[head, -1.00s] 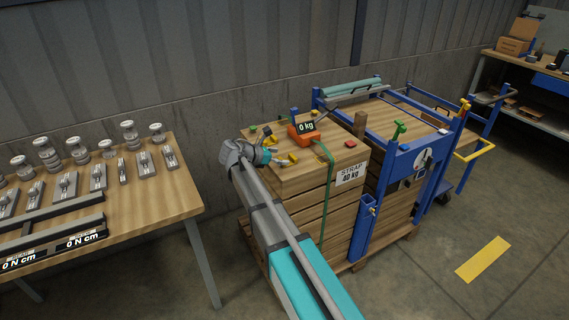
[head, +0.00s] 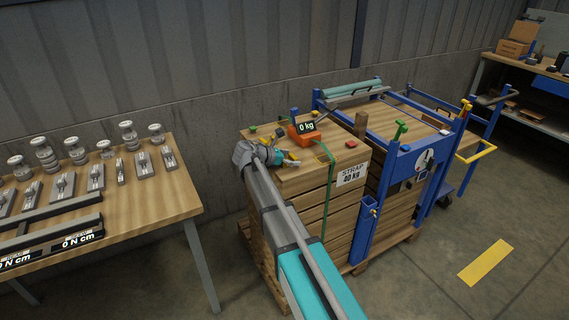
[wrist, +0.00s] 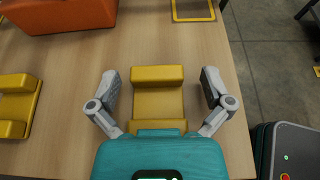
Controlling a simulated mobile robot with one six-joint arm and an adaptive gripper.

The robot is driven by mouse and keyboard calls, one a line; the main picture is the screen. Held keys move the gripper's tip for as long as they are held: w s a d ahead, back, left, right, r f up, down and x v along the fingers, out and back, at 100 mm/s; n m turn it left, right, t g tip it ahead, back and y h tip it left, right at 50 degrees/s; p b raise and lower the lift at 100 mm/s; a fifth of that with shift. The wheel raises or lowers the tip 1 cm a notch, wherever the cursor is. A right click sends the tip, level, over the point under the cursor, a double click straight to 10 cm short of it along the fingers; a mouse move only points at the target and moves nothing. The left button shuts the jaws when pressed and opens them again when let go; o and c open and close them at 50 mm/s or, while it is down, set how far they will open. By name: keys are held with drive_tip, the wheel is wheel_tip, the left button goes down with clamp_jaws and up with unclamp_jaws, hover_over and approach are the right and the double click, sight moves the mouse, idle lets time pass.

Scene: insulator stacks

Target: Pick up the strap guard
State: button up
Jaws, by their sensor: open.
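A yellow strap guard (wrist: 158,98), a channel-shaped piece with raised ends, lies on the wooden crate top in the wrist view. My gripper (wrist: 160,88) is open, with one grey finger on each side of the guard and a gap to each. The guard's near end is partly hidden by the teal gripper body. A second similar yellow guard (wrist: 17,105) lies to the left, outside the fingers. In the head view my gripper (head: 285,157) is low over the left part of the crate top, and its fingers are too small to make out clearly.
An orange strapping tool (head: 304,134) with a "0 kg" display sits on the crate (head: 310,180) beyond my gripper. A green strap (head: 328,180) runs down the crate's front. A yellow outline (wrist: 193,19) marks the top near its edge. A blue frame cart (head: 400,160) stands to the right.

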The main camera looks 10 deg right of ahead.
idle(0.3)
drive_tip(key=c, duration=1)
drive_tip(key=shift+o, duration=0.2)
drive_tip(key=shift+r, duration=0.1)
wheel_tip(320, 180, up, 3)
drive_tip(key=p, duration=0.2)
drive_tip(key=shift+f+p, duration=0.2)
drive_tip(key=shift+p, duration=0.2)
drive_tip(key=s+r+p, duration=1)
drive_tip(key=s, duration=0.4)
drive_tip(key=shift+d+r, duration=0.15)
drive_tip(key=shift+d, duration=0.1)
